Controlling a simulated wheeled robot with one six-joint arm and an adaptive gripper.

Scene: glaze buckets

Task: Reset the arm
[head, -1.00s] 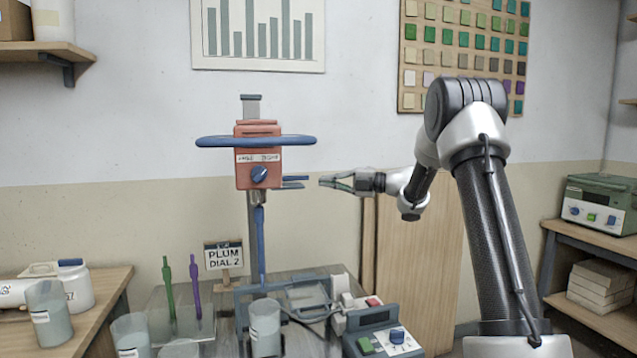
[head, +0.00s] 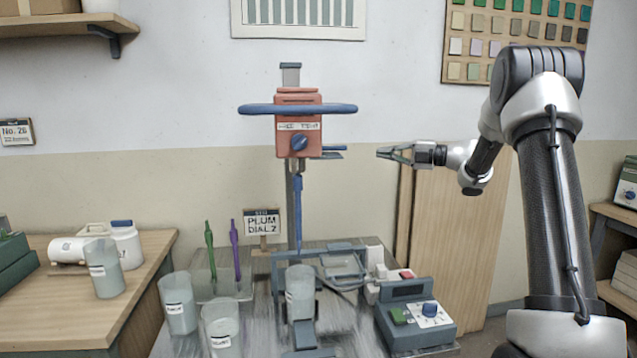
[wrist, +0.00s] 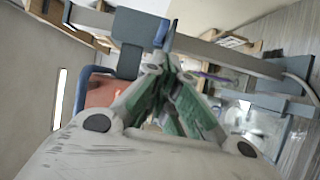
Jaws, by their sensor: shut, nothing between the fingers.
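My arm reaches in from the right in the head view, bent at the elbow. My gripper (head: 386,153) points left, level, a little to the right of the red mixer head (head: 298,132), and apart from its body. It is shut and empty. In the wrist view the green-padded fingers (wrist: 172,95) come together near the middle, with the mixer column (wrist: 215,57) behind them. The mixer head has a blue cross handle (head: 298,109), a blue dial and a small blue lever (head: 333,148) on its right side, close to my fingertips.
Below stand a clear bucket (head: 300,292) under the mixer shaft, a control box (head: 415,325) with a dial, and a "PLUM DIAL 2" sign (head: 262,223). More buckets (head: 178,303) stand at the left. A wooden board (head: 455,230) leans on the wall behind my arm.

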